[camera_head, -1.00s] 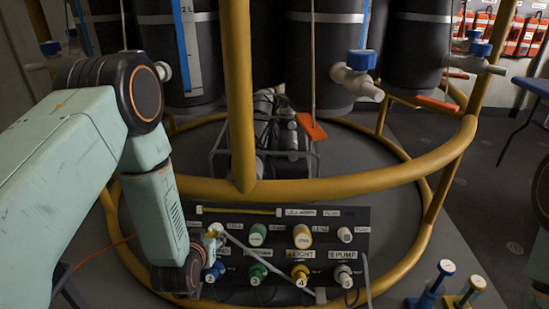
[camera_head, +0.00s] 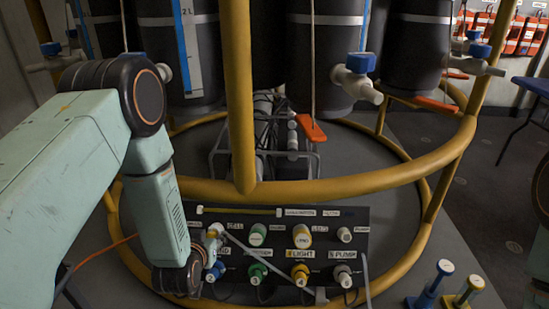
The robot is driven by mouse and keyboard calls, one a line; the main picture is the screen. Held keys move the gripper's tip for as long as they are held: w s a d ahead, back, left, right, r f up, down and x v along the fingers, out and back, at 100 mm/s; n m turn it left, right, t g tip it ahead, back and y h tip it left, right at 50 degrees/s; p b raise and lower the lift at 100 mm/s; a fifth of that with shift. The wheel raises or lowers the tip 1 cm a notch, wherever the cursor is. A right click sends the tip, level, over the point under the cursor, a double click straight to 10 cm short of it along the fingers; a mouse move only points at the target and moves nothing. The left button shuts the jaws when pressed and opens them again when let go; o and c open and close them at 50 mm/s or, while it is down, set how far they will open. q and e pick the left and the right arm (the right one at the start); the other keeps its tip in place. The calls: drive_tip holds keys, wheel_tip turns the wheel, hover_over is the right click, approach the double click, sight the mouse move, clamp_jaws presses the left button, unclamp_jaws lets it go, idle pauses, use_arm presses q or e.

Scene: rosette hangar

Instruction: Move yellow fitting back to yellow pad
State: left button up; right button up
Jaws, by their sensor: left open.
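On the black panel (camera_head: 320,218) a yellow fitting with a pale cap (camera_head: 302,237) sits in the upper row. Below it, a yellow-ringed connector (camera_head: 300,272) sits by the LIGHT label. I cannot tell which place is the yellow pad. My left gripper (camera_head: 212,243) is at the panel's left end, near a blue connector (camera_head: 216,270), well left of both yellow pieces. It is small and partly hidden by my wrist, and nothing yellow shows held in it. My right gripper is out of view.
A yellow tube frame (camera_head: 330,188) stands around and above the panel. A thin pale rod (camera_head: 262,264) slants across the panel's front. Green fittings (camera_head: 258,235) sit between my gripper and the yellow pieces. Blue and yellow stands (camera_head: 463,292) are at lower right.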

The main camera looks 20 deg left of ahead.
use_arm(q)
clamp_jaws()
idle(0.5)
drive_tip(key=shift+s+r, duration=0.15)
drive_tip(key=shift+s, duration=0.05)
drive_tip(key=shift+p+v, duration=0.75)
drive_tip(key=shift+s+r, duration=0.1)
drive_tip(key=shift+p+v, duration=1.35)
drive_tip(key=shift+v, duration=0.6)
